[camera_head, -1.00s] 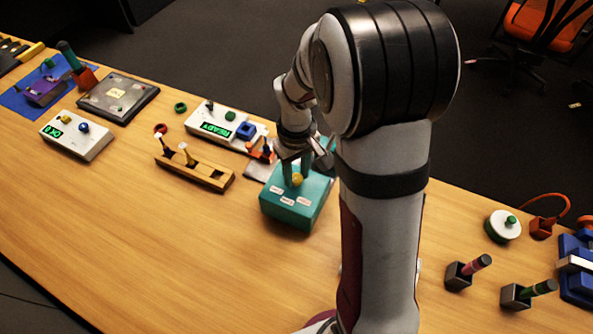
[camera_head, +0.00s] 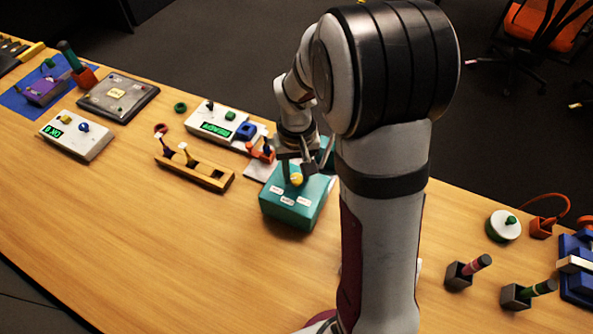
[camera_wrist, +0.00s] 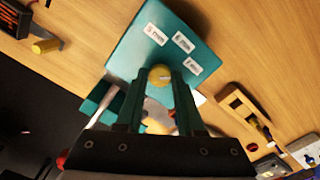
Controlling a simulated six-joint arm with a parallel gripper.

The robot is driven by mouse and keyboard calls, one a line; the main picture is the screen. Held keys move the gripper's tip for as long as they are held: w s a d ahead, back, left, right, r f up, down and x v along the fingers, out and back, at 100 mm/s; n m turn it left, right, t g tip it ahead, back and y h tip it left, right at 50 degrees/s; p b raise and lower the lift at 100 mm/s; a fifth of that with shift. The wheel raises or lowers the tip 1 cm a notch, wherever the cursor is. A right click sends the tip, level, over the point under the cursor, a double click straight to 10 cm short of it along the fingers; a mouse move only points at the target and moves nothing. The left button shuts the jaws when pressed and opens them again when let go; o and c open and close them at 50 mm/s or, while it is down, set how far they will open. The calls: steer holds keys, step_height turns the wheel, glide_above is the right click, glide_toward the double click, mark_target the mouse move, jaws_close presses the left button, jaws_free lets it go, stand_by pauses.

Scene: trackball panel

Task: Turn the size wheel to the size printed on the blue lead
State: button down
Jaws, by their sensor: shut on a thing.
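The size wheel is a round yellow knob (camera_head: 296,180) on top of a teal box (camera_head: 283,211). In the wrist view the knob (camera_wrist: 159,76) sits between the two fingertips of my gripper (camera_wrist: 159,80), which is shut on it. A pale mark on the knob points roughly right in that view. Three white labels lie on the box top beside the knob; they seem to read 5 mm (camera_wrist: 155,35), 6 mm (camera_wrist: 184,42) and 7 mm (camera_wrist: 193,66). I cannot pick out the blue lead or its print for certain.
A white box with a green display (camera_head: 213,128) stands behind, left of the teal box. A yellow rack (camera_head: 194,171) with upright plugs stands left. My arm hides part of the table at right. The front of the table is clear.

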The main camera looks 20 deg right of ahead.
mark_target(296, 178)
steer(key=shift+w, duration=0.1)
steer(key=c, duration=0.5)
jaws_free()
steer(key=shift+c, duration=0.2)
step_height(296, 178, up, 16)
steer(key=shift+f, duration=0.1)
steer(key=s+a+f+m, duration=0.1)
steer(key=s+a, duration=0.1)
steer(key=s, duration=0.5)
steer(key=s+a+f+m+y, duration=0.1)
steer(key=s+a+f, duration=0.1)
steer(key=s, duration=0.5)
steer(key=s+a+f+m, duration=0.1)
steer(key=s+a+f, duration=0.1)
steer(key=s, duration=0.6)
steer(key=shift+a+y, duration=0.4)
steer(key=shift+a, duration=0.45)
